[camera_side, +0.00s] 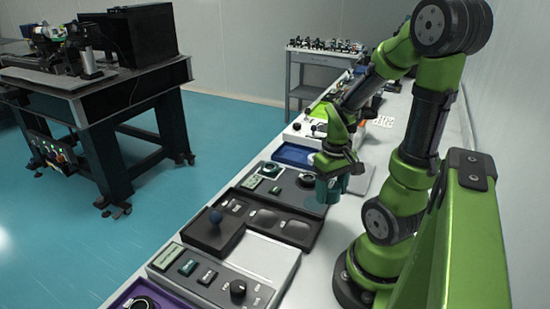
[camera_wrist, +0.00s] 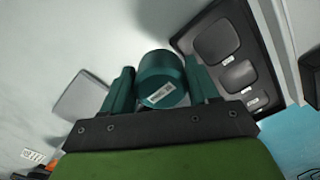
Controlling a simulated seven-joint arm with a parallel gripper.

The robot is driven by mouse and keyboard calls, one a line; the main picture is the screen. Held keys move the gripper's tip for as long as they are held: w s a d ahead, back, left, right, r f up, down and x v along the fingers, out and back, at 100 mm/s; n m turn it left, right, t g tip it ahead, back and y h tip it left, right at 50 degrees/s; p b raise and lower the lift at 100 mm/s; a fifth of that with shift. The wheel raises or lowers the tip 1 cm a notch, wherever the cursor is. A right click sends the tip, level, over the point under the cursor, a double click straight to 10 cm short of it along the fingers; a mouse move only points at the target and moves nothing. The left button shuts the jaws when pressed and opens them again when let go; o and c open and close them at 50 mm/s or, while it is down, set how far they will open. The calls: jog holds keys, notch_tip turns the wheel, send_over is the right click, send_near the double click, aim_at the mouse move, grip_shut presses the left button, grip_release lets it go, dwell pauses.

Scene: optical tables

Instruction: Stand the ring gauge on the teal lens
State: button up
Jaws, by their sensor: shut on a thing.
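My gripper (camera_wrist: 160,80) is shut on a teal cylinder (camera_wrist: 162,82) with a small white label, which looks like the teal lens. One finger lies on each side of it in the wrist view. In the side view my gripper and the teal cylinder (camera_side: 328,187) are at the right edge of the dark trays, over the white bench. I cannot tell from the pictures whether the cylinder touches the surface below. I cannot identify the ring gauge with certainty. A dark ring-shaped piece (camera_side: 306,180) lies on the tray just left of my gripper, and a pale-rimmed round piece (camera_side: 270,168) lies farther left.
A panel with a black knob (camera_side: 238,288) and a purple tray (camera_side: 118,303) are nearer. A blue tray (camera_side: 295,154) lies behind.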

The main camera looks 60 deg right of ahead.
jog(key=w+d+m, duration=0.2)
jog(key=w+d, duration=0.1)
jog(key=w, duration=0.8)
send_over(270, 167)
jog(key=shift+f, duration=2.15)
jog(key=shift+f, duration=0.1)
jog(key=o, duration=1.2)
